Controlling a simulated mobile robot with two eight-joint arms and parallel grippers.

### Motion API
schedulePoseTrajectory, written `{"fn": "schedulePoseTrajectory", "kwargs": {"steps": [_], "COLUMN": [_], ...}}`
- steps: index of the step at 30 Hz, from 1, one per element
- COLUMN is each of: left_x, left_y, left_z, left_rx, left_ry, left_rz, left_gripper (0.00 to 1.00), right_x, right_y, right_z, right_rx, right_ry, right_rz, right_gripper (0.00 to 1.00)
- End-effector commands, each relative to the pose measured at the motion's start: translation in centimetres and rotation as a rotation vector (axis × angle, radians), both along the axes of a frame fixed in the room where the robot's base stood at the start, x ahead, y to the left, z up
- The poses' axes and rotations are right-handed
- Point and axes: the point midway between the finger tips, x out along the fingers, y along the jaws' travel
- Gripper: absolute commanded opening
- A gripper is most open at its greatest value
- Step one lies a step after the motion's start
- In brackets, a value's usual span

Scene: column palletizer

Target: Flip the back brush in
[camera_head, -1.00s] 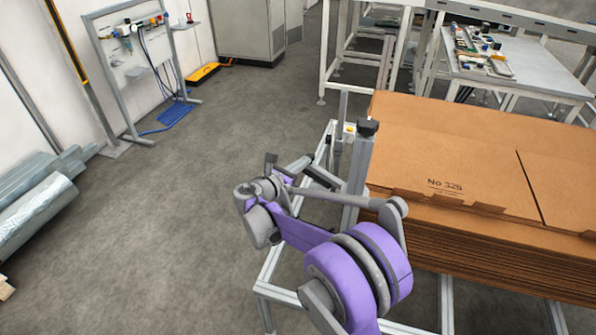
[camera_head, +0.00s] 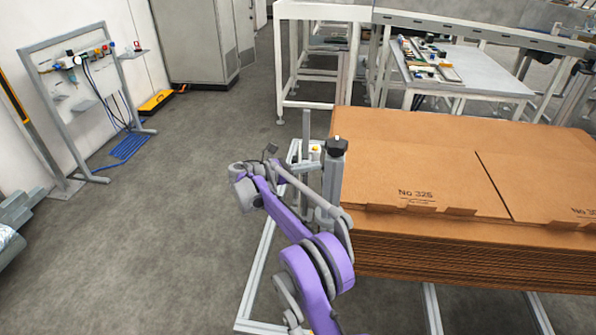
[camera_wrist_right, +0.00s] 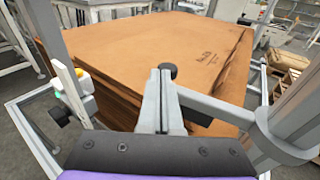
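No part clearly shows as a brush. A grey upright post (camera_head: 332,178) with a black knob on top stands at the left corner of the cardboard stack. A black knob (camera_wrist_right: 168,72) also shows just beyond my fingertips in the right wrist view; I cannot tell whether they touch. My right gripper (camera_wrist_right: 163,72) has its two grey fingers together with only a thin seam between them, and nothing visible is held. In the head view my purple right arm reaches up left of the post, and its gripper is small and partly hidden. My left gripper is out of view.
A tall stack of brown cardboard sheets (camera_head: 400,165) lies right of the post. A metal frame rail (camera_head: 262,262) runs along the floor. A table with parts (camera_head: 470,75) stands behind. A wall rack (camera_head: 95,85) is at left. The floor between is clear.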

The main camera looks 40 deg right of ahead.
Motion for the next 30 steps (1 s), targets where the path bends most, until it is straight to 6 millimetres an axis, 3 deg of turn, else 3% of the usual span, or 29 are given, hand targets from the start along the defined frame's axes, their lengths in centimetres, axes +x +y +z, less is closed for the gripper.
{"fn": "schedulePoseTrajectory", "kwargs": {"steps": [6,15,20,30], "left_x": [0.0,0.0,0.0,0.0], "left_y": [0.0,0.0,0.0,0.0], "left_z": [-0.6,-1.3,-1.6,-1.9], "left_rx": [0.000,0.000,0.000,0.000], "left_ry": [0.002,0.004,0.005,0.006], "left_rz": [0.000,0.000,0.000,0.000], "left_gripper": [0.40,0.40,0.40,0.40], "right_x": [-1.8,-4.4,-5.8,-7.4], "right_y": [-3.3,-6.5,-7.5,-8.4], "right_z": [0.0,-0.1,-0.1,0.0], "right_rx": [-0.001,-0.001,0.000,0.000], "right_ry": [0.000,0.000,0.000,0.000], "right_rz": [-0.008,-0.049,-0.150,-0.141], "right_gripper": [0.00,0.00,0.00,0.00]}}
